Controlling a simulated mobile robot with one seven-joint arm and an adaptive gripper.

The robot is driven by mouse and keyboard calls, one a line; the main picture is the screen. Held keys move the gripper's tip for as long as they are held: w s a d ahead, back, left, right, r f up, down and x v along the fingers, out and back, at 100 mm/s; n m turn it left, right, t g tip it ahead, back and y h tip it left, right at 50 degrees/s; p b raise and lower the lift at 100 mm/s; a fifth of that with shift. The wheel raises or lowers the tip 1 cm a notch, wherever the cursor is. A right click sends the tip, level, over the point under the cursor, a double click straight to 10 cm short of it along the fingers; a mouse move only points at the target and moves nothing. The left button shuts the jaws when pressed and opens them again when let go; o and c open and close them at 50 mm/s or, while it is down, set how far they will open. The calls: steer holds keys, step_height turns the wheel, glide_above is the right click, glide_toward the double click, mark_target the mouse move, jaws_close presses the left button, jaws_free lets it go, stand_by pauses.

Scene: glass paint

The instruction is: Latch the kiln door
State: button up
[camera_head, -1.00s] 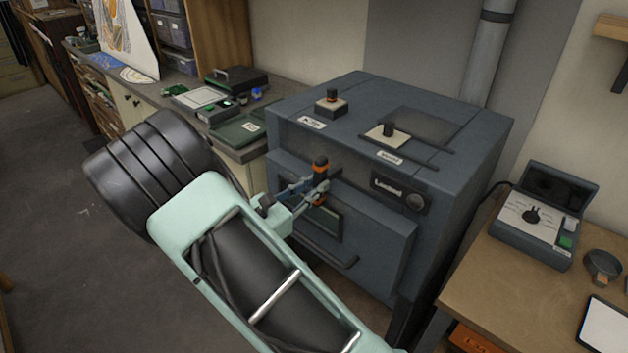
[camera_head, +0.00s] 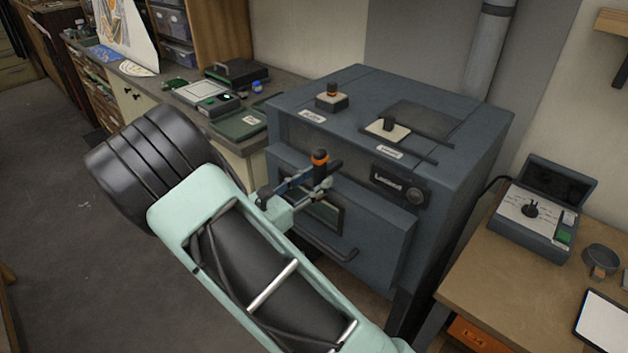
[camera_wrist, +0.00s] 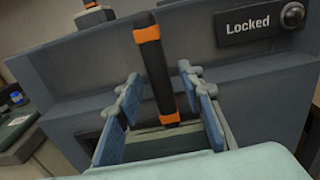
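The grey kiln (camera_head: 290,130) stands at centre, and its front door (camera_head: 375,235) appears shut. A black latch handle with orange bands (camera_head: 320,158) stands upright at the top of the door. In the wrist view the latch handle (camera_wrist: 154,75) rises between my two blue-padded fingers, with visible gaps on both sides. My gripper (camera_wrist: 160,88) is open around it, and it also shows in the head view (camera_head: 300,185). A plate reading "Locked" (camera_wrist: 248,22) sits right of the handle. The handle's base is partly hidden.
A bar handle (camera_head: 330,248) crosses the lower door. Two small knobs stand on the kiln top (camera_head: 435,120). A controller box (camera_head: 530,215) sits on the wooden bench (camera_head: 500,275) at right. A grey counter (camera_head: 270,85) with trays is behind left.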

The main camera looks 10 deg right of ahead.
steer(key=v, duration=1.2)
stand_by(0.3)
